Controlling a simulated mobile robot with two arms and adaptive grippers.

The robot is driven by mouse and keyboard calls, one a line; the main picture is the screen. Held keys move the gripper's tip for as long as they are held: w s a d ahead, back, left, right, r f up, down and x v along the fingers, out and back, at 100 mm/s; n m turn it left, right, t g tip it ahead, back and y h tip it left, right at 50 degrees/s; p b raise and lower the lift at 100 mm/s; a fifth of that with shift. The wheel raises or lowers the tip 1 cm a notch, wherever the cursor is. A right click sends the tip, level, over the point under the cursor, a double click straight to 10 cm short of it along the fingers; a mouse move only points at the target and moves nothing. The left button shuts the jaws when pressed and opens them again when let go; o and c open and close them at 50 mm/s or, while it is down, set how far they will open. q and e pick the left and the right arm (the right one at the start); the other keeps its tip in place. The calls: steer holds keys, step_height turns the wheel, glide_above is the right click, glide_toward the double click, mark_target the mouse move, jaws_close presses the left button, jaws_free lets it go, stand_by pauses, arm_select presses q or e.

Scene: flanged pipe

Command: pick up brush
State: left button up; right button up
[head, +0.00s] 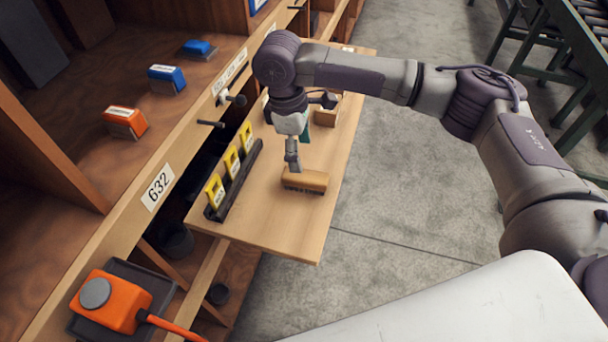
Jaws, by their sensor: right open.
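The brush (306,182) has a tan wooden block and dark bristles below. It lies on the pulled-out wooden board (285,233), near its middle. My right gripper (292,166) comes down from above at the brush's upper left end, with its fingers very close to the block. It is open. Whether the fingers touch the brush cannot be told, and part of the far finger is hidden. My left gripper is not in the head view.
A dark rack with yellow tags (232,161) stands left of the brush. A small wooden box (327,110) is behind. An orange device (110,301) is at lower left. The board's front is clear.

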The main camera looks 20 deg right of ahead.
mark_target(305, 175)
steer(key=f, duration=0.3)
steer(key=shift+s+d, duration=0.15)
steer(key=shift+d, duration=0.1)
steer(key=f, duration=0.3)
steer(key=shift+w+d+f+p, duration=0.1)
steer(key=shift+w+d+p, duration=0.1)
steer(key=shift+p, duration=0.15)
steer(key=shift+w+d+f, duration=0.1)
steer(key=shift+d+f, duration=0.1)
steer(key=shift+f, duration=1.5)
steer(key=c, duration=1.3)
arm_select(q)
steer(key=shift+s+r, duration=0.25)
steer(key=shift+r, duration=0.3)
arm_select(e)
steer(key=shift+c, duration=0.4)
